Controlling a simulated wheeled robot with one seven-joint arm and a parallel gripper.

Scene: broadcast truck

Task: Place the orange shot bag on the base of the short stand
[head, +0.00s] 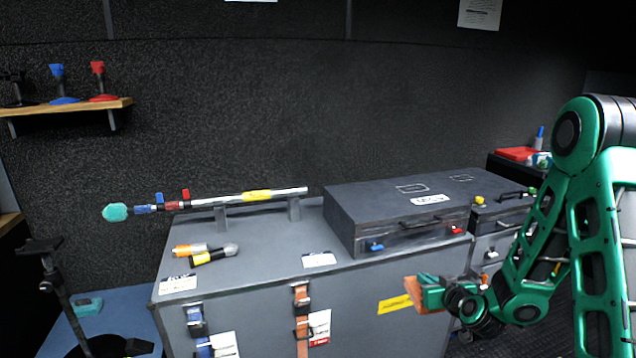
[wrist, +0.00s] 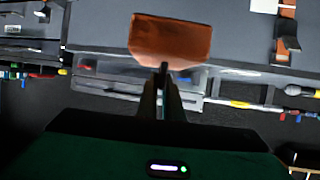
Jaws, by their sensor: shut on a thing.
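My gripper (head: 432,293) is shut on the orange shot bag (head: 412,289) and holds it in front of the grey case's front face, at the right. In the wrist view the bag (wrist: 170,38) hangs beyond the closed fingertips (wrist: 163,72). A black stand (head: 62,295) is at the lower left, with a small flat top and a dark base (head: 85,350) on the floor, cut off by the picture's bottom edge. A small black thing (head: 138,346) shows at the base. I cannot tell whether this is the short stand.
The large grey case (head: 270,270) fills the middle, between my gripper and the stand. On it are a black flat case (head: 385,210), a boom pole (head: 235,198) on supports and connectors (head: 205,252). A teal thing (head: 88,307) lies on the blue floor near the stand.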

